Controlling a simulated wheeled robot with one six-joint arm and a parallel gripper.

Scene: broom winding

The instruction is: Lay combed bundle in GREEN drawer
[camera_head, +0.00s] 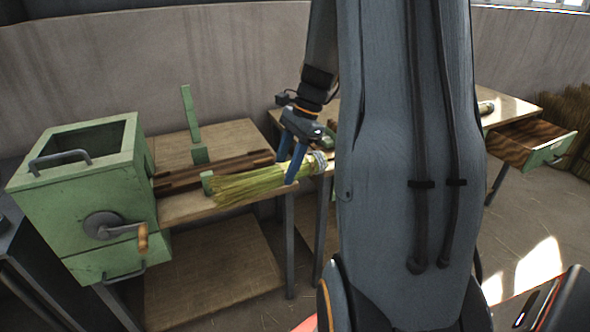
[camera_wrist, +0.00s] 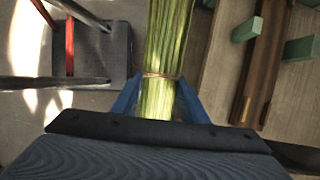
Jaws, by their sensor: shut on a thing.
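The combed bundle (camera_head: 250,184) is a sheaf of pale green stalks, its loose end fanned toward the left and its other end bound. My gripper (camera_head: 290,175) is shut on the bundle near the bound end, at the right part of the wooden bench. In the wrist view the bundle (camera_wrist: 166,50) runs up between the blue fingers (camera_wrist: 158,98), with a thin tie around it. The green drawer (camera_head: 548,150) is at the far right, pulled open from a table, with a green front and a brown wooden inside. Whether anything lies in it is hard to tell.
A green machine box (camera_head: 75,170) with a crank (camera_head: 105,226) stands at the left. Brown rails and green posts (camera_head: 190,115) lie along the bench (camera_head: 225,135). My arm hides the middle. Dark brush stalks (camera_head: 570,120) stand behind the drawer. Open floor lies below the drawer.

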